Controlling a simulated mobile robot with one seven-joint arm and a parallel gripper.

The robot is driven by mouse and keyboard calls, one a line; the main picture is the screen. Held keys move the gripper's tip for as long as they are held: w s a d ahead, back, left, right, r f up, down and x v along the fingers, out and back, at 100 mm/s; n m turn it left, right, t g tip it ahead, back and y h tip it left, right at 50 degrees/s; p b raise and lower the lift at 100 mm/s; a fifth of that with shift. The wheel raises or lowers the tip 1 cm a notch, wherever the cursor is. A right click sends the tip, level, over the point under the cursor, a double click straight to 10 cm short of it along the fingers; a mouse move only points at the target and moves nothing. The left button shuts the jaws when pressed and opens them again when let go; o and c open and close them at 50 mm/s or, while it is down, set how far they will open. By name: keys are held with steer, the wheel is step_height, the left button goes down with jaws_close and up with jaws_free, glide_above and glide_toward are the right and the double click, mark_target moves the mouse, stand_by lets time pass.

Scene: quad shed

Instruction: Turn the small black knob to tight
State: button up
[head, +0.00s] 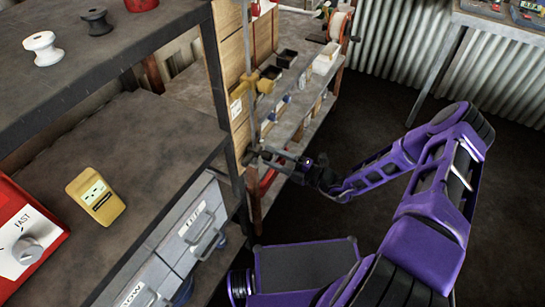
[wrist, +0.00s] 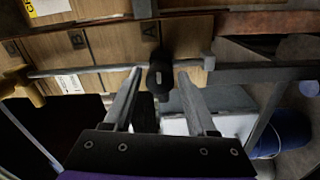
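The small black knob (wrist: 158,76) shows in the wrist view, on a grey rod (wrist: 90,70) that runs across the picture. My gripper (wrist: 159,74) is open, with one fingertip on each side of the knob. A gap shows between the knob and each finger, and nothing is gripped. How deep the knob sits between the fingers is hard to tell. In the head view my gripper (head: 267,157) reaches the lower part of the upright rod (head: 247,45). There the knob is too small and dark to make out clearly.
A yellow clamp (head: 248,88) sits higher on the rod. Wooden drawer fronts (wrist: 105,45) stand close behind it. A blue bucket (wrist: 283,134) shows low right. Floor at right is clear.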

steer(key=shift+o, duration=0.8)
steer(key=v, duration=1.7)
steer(key=shift+d+b, duration=0.2)
steer(key=shift+b, duration=0.1)
